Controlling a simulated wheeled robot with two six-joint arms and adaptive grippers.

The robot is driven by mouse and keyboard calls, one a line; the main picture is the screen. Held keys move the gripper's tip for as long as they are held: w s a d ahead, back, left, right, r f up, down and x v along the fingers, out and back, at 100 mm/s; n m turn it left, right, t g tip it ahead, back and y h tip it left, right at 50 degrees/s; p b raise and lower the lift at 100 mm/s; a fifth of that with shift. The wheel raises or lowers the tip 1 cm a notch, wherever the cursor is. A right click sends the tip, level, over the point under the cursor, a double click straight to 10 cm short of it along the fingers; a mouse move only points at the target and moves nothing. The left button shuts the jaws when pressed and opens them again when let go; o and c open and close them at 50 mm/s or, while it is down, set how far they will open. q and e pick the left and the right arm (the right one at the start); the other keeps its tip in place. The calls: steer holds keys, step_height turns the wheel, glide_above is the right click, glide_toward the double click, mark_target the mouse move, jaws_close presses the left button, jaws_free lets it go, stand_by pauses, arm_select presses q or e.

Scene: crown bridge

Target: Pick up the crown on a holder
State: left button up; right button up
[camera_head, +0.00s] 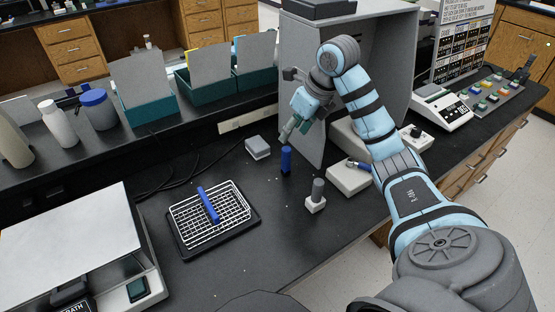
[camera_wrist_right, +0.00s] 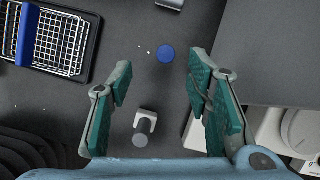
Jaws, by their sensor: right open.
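An upright blue cylinder (camera_head: 286,161) stands on the black bench; in the right wrist view its round blue top (camera_wrist_right: 166,55) shows beyond the fingertips. A grey cylinder on a white block (camera_head: 315,197) stands just in front and to the right; it also shows in the right wrist view (camera_wrist_right: 145,122). I cannot tell from its look which of these is the crown on a holder. My right gripper (camera_head: 294,131) is open and empty above the blue cylinder, its fingers (camera_wrist_right: 160,90) apart and touching nothing. My left gripper is out of view.
A white wire rack on a black tray (camera_head: 174,222) holds a blue-handled item (camera_head: 209,204). A small grey box (camera_head: 258,147) lies behind. A grey booth panel (camera_head: 308,90) and white device (camera_head: 348,179) stand close on the right.

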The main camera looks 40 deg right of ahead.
steer(key=b, duration=0.1)
glide_above(283, 156)
steer(key=s, duration=0.2)
steer(key=f, duration=0.5)
steer(key=shift+d+f, duration=0.25)
steer(key=shift+d, duration=0.15)
steer(key=x, duration=0.2)
steer(key=b+x, duration=0.1)
steer(key=x, duration=0.2)
steer(key=b+x, duration=0.1)
steer(key=x, duration=0.1)
steer(key=shift+w+d+f, duration=0.25)
steer(key=shift+w+d, duration=0.1)
steer(key=shift+d, duration=0.05)
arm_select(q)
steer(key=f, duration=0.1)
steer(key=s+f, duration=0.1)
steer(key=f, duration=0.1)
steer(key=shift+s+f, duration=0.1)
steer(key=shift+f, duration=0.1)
arm_select(e)
jaws_close()
